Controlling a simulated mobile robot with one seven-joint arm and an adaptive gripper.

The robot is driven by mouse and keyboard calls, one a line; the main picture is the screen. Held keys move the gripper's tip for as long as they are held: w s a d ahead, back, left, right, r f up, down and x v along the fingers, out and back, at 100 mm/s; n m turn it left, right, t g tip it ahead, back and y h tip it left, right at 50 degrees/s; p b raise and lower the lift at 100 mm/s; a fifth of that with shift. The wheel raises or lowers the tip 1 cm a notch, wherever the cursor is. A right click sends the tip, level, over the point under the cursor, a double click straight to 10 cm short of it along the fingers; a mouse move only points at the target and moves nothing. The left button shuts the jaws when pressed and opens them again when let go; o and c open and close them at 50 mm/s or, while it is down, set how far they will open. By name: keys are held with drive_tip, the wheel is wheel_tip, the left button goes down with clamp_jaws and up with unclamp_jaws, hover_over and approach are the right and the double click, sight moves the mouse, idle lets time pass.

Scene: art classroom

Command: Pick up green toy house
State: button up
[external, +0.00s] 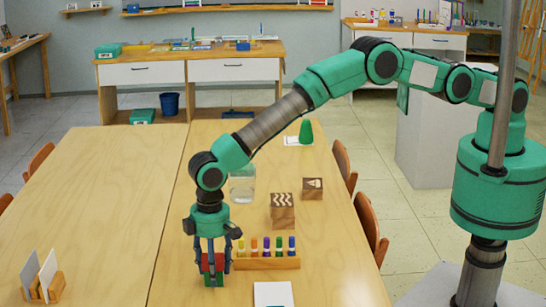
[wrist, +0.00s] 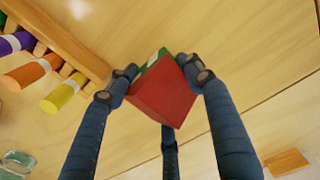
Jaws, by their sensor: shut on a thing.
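My gripper (external: 213,258) points down over the table and is shut on the house. In the wrist view its blue-grey fingers (wrist: 160,85) close around the house from the left, the right and below. The house is at or just above the tabletop; I cannot tell whether it touches. Its far side is hidden.
A wooden rack of coloured markers (external: 267,262) stands close to the right of the house. White paper (external: 273,294) lies in front; a card holder (external: 42,284) stands left.

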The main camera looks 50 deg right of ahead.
drive_tip(key=shift+r+p, duration=0.65)
drive_tip(key=shift+r, duration=4.35)
drive_tip(key=shift+r, duration=0.15)
